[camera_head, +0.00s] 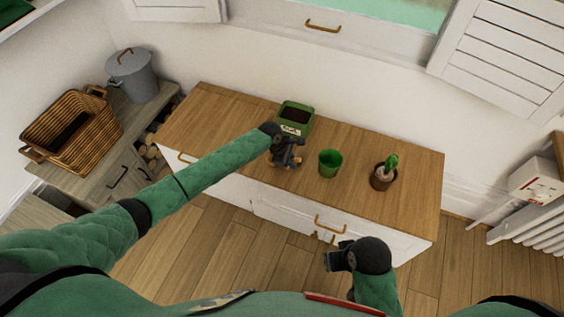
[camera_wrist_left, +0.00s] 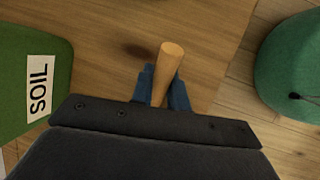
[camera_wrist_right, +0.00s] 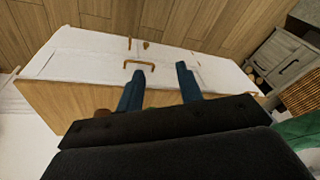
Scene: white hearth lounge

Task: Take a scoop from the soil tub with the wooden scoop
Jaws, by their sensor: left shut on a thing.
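The green soil tub (camera_head: 295,117) with dark soil and a white label stands at the back of the wooden cabinet top. Its labelled side (camera_wrist_left: 38,90) shows at the left in the left wrist view. My left gripper (camera_head: 290,160) is just in front of the tub. In the left wrist view it is shut on the light wooden handle of the scoop (camera_wrist_left: 168,68), with a blue finger on either side. The scoop's bowl is hidden in that view. My right gripper (camera_head: 333,260) is in front of the cabinet, its fingers (camera_wrist_right: 160,88) apart with nothing between them.
An empty-looking green pot (camera_head: 330,163) and a small potted cactus (camera_head: 384,176) stand right of the tub on the cabinet top (camera_head: 225,125). A wicker basket (camera_head: 70,130) and a grey lidded bin (camera_head: 133,75) are at the left. The cabinet top's left end is clear.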

